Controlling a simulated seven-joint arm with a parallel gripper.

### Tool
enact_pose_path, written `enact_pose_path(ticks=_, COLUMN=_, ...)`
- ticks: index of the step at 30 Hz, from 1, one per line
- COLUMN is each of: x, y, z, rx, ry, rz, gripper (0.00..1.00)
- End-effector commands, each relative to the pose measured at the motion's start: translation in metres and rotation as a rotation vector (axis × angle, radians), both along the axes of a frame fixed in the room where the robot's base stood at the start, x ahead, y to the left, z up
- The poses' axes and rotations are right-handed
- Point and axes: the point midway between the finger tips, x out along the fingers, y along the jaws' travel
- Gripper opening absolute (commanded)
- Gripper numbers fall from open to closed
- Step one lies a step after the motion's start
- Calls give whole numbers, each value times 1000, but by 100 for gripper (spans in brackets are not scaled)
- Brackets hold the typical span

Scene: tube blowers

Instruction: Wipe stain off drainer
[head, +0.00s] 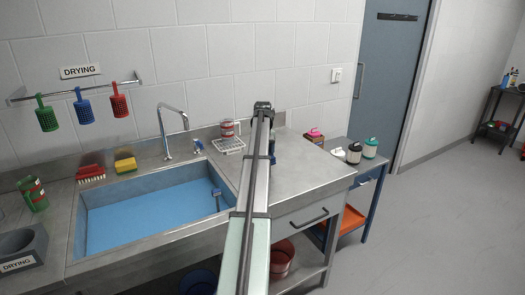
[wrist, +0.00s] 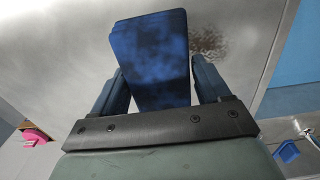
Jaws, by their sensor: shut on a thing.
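My gripper (wrist: 155,82) is shut on a dark blue sponge-like block (wrist: 150,45) with darker blotches, held between its two blue fingers. The steel drainer (wrist: 65,55) lies beyond the block; I cannot tell whether they touch. A brown speckled stain (wrist: 208,42) shows on the drainer just right of the block, partly hidden by it. In the head view the drainer (head: 310,172) is right of the sink. My arm crosses the drainer there and hides the stain and most of the gripper.
The blue-bottomed sink (head: 150,215) lies left of the drainer. The drainer's front right is clear.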

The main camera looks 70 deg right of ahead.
Motion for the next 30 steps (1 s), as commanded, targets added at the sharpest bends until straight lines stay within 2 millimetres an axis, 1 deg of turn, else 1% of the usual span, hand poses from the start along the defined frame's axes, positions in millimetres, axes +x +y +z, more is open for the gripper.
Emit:
enact_pose_path(ticks=1, x=0, y=1, z=-5, rx=1, ry=0, rz=0, gripper=47)
enact_pose_path(ticks=11, x=0, y=1, z=-35, rx=1, ry=0, rz=0, gripper=47)
enact_pose_path(ticks=13, x=0, y=1, z=-48, rx=2, ry=1, rz=0, gripper=47)
enact_pose_path(ticks=15, x=6, y=7, z=-45, rx=0, ry=0, rz=1, gripper=37)
enact_pose_path(ticks=30, x=38, y=39, z=-46, rx=1, ry=0, rz=2, gripper=37)
